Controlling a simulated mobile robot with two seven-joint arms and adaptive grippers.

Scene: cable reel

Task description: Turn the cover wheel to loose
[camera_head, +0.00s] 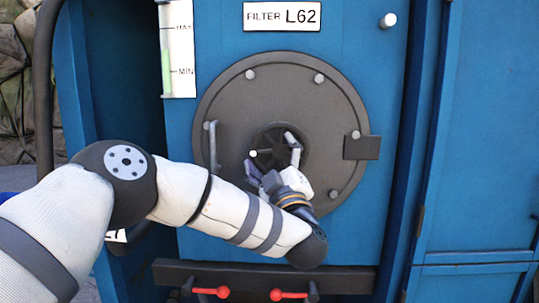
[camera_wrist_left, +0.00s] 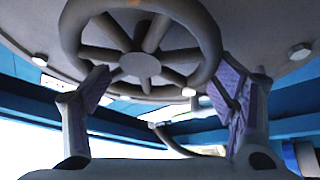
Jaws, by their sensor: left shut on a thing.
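The cover wheel (camera_head: 272,141) is a dark spoked wheel at the centre of the round grey cover (camera_head: 235,100). A small white dot (camera_head: 253,153) shows at its left side in the head view. My left gripper (camera_head: 272,160) is at the wheel, with one finger at its upper right and the other at its lower left. In the left wrist view the wheel (camera_wrist_left: 140,66) fills the top middle, and the two fingers of my left gripper (camera_wrist_left: 163,77) stand on either side of its rim. Part of the rim is hidden in the head view. My right gripper is out of view.
The cover has a handle (camera_head: 214,147) at left, a hinge block (camera_head: 362,148) at right and bolts around its edge. Below is a dark bar (camera_head: 340,279) with red-ended levers (camera_head: 222,291). A level gauge (camera_head: 178,60) and a FILTER L62 label (camera_head: 282,16) are above.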

